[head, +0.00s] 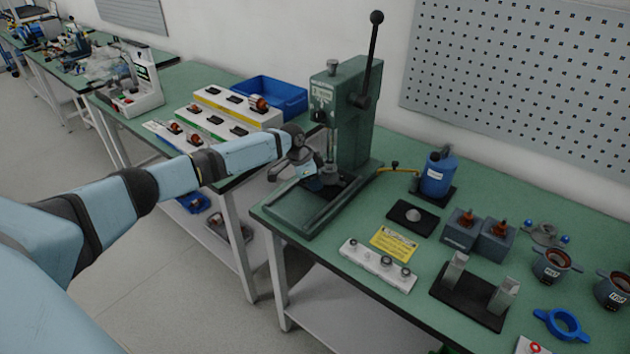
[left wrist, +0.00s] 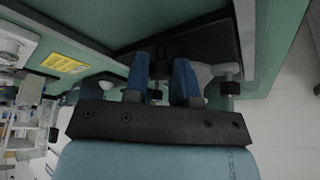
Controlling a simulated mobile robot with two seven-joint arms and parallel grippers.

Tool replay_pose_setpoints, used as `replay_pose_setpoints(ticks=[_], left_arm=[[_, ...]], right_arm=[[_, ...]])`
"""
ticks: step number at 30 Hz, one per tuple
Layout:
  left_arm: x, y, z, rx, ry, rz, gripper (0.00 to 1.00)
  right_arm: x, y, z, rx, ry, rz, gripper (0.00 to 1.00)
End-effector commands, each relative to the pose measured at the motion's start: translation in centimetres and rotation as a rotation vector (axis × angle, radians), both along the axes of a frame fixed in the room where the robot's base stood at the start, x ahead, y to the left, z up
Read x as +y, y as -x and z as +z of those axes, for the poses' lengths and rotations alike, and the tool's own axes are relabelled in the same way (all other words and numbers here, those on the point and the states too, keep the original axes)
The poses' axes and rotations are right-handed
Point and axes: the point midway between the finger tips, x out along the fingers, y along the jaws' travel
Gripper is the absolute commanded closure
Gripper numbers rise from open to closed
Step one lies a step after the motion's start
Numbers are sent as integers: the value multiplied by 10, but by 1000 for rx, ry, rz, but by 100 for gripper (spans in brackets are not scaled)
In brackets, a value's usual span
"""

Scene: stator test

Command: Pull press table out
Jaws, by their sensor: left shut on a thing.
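The green arbor press (head: 357,125) stands at the back left of the near bench, its black-knobbed lever pointing up. Its press table (head: 340,186) is a dark piece low under the ram, between the base rails, and my gripper partly hides it. My left gripper (head: 313,181) reaches in from the left at the front of the press. In the left wrist view, the blue fingers of the left gripper (left wrist: 161,72) are shut on a small dark part at the press table (left wrist: 205,47). My right gripper is not in view.
On the bench right of the press are a yellow label (head: 394,243), a white strip with pins (head: 378,264), a blue bottle (head: 437,175) and a black fixture with two metal posts (head: 470,297). A gap separates this bench from the left one with its blue bin (head: 275,95).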

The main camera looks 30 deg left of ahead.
Motion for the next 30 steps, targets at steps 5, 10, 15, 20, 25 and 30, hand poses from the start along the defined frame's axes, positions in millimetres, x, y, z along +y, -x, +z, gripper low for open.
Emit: replay_pose_setpoints(ticks=[5,10,15,20,25,30], left_arm=[[2,19,4,4,0,0,100],[5,57,5,7,-2,-1,100],[8,97,5,7,-2,-2,100],[10,128,3,6,-1,-2,100],[11,143,1,3,0,-1,100],[11,145,-1,3,0,-1,100]], right_arm=[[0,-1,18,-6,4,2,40],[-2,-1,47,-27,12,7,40],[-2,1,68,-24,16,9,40],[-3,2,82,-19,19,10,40],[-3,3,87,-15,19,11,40],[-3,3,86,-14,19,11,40]])
